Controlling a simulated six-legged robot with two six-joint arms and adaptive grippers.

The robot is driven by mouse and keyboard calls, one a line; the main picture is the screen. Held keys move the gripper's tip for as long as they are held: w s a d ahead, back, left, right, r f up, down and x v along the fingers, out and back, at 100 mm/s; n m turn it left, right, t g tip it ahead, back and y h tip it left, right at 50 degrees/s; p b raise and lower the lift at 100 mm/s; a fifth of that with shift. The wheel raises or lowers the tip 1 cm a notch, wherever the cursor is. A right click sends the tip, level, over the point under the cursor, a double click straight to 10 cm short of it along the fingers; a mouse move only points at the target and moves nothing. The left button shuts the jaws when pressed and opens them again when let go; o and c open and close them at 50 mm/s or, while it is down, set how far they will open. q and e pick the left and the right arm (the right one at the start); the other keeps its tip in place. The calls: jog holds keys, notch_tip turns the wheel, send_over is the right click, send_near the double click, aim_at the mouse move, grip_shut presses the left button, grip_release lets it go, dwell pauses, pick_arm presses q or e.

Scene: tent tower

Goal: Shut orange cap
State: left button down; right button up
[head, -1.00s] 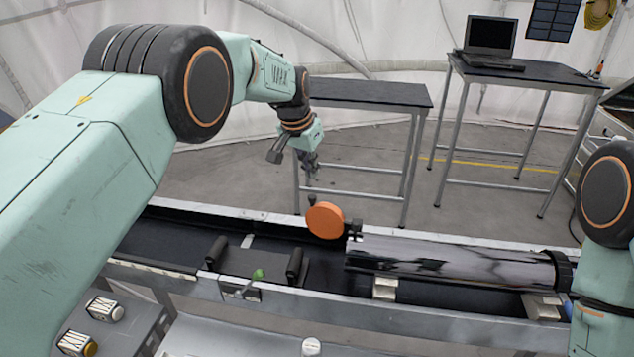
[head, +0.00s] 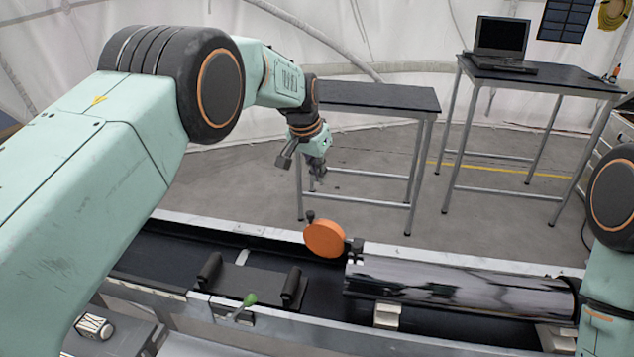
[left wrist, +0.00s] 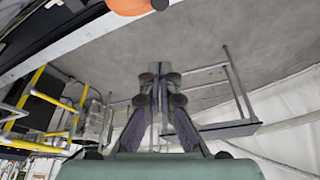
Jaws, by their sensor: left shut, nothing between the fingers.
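The orange cap (head: 324,239) is a round disc with a dark knob on its upper edge. It stands swung open at the left end of a shiny dark cylinder (head: 450,287), joined by a small black hinge. The cap's edge also shows at the top of the left wrist view (left wrist: 130,5). My left gripper (head: 318,180) hangs above and beyond the cap, apart from it, over the floor behind the trough. Its fingers (left wrist: 157,75) are together and empty in the left wrist view. My right arm shows at the right edge, but its gripper is out of view.
The cylinder lies in a long black trough with metal rails (head: 190,290). A dark table (head: 375,97) stands behind my left gripper, and another table with a laptop (head: 500,45) stands at back right.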

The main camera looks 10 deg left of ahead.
pick_arm(q)
jog(key=shift+a+b+x, duration=0.55)
jog(key=shift+b+x, duration=1)
jog(key=shift+x, duration=2.9)
jog(key=shift+s+a+r+p, duration=0.1)
jog(key=shift+s+a+p, duration=0.05)
jog(key=shift+s+p, duration=1.05)
jog(key=shift+s+a+r+p, duration=0.1)
jog(key=shift+s+a+p, duration=0.1)
jog(key=shift+s+p, duration=0.9)
jog(key=shift+w+f, duration=0.1)
jog(key=shift+w, duration=0.2)
